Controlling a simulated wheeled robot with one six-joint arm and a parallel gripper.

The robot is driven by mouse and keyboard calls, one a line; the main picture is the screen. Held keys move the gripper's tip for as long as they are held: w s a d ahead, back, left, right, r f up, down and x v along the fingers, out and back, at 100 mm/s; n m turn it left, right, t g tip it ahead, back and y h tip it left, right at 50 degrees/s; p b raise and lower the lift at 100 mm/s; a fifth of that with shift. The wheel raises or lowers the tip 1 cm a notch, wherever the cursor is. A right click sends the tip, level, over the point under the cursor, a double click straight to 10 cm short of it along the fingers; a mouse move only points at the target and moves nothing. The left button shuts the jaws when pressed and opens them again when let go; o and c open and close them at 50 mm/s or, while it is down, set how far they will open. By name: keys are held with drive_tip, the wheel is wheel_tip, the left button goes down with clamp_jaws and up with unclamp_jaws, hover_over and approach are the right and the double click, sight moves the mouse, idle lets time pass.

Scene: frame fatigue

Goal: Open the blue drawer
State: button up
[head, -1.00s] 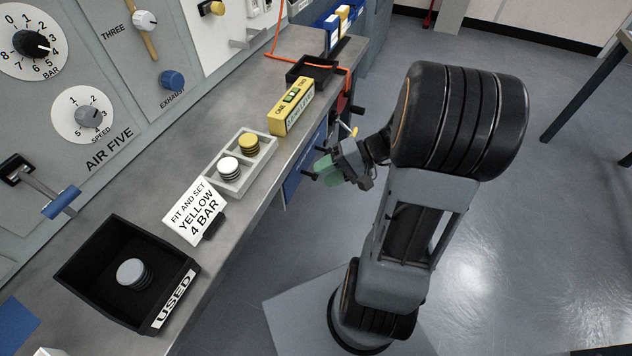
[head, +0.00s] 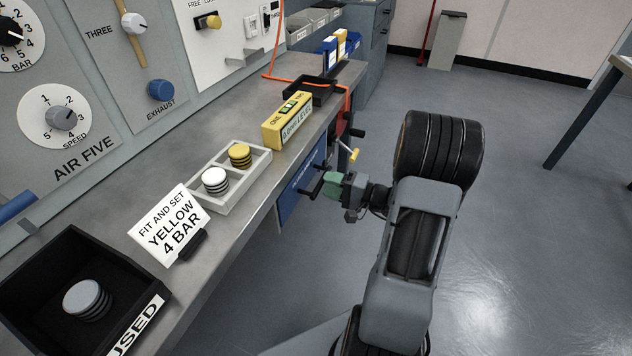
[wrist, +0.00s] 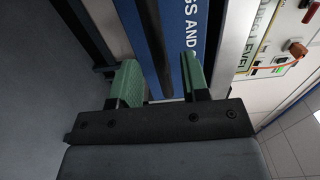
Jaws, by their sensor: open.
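The blue drawer (head: 300,188) is under the bench's front edge, its front looking flush and closed. It has white lettering and a dark bar handle, partly hidden by my gripper in the head view. My gripper (head: 326,186), with green fingers, is at the drawer front. In the wrist view the open fingers (wrist: 160,82) stand on either side of the black handle bar (wrist: 152,35), with gaps beside it. The blue drawer front (wrist: 192,30) shows behind the bar.
A red front (head: 341,124) with a dark handle and a yellow-tipped lever (head: 349,153) are just beyond the blue drawer. On the bench above are a yellow level box (head: 287,121), a puck tray (head: 231,178) and a sign (head: 168,224). The floor to the right is clear.

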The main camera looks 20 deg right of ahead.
drive_tip(key=shift+x, duration=2.35)
clamp_jaws()
